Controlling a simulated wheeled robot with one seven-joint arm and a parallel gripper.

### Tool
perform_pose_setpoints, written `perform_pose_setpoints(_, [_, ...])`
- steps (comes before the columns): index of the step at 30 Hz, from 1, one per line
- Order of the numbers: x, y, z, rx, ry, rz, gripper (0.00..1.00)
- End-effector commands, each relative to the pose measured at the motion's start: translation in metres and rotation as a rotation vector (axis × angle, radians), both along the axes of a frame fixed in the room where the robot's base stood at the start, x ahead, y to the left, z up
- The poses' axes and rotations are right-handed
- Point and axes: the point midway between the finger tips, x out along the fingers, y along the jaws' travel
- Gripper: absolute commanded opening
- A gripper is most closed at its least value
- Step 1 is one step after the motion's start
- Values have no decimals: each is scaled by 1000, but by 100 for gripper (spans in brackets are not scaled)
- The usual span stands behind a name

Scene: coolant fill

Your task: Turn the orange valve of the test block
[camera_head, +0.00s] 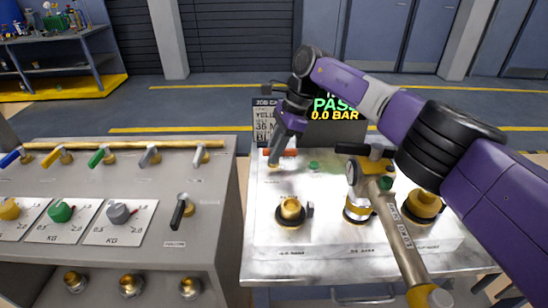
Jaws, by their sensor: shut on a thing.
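The test block (330,240) is a pale metal bench top with brass fittings. The orange valve (290,153) is at its back left, its orange lever showing just right of my gripper, above a small brass body (273,166). My gripper (274,156) reaches down from my purple arm and is shut on the orange valve's lever. The fingertips and the left part of the lever are mostly hidden by the gripper itself. A green button (314,166) sits to the right of the valve.
A screen (338,106) behind the block reads PASS, 0.0 BAR, partly covered by my arm. A grey panel (215,215) with coloured levers and dials is on the left.

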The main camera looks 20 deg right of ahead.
Motion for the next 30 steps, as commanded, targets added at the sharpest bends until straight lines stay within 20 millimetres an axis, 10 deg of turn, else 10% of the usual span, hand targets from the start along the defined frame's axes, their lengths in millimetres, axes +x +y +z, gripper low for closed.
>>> perform_pose_setpoints(17, [1, 0, 1, -1, -3, 30, 0])
perform_pose_setpoints(18, [1, 0, 1, -1, -3, 30, 31])
perform_pose_setpoints(20, [1, 0, 1, -1, -3, 30, 42])
perform_pose_setpoints(30, [0, -1, 1, -1, -1, 30, 45])
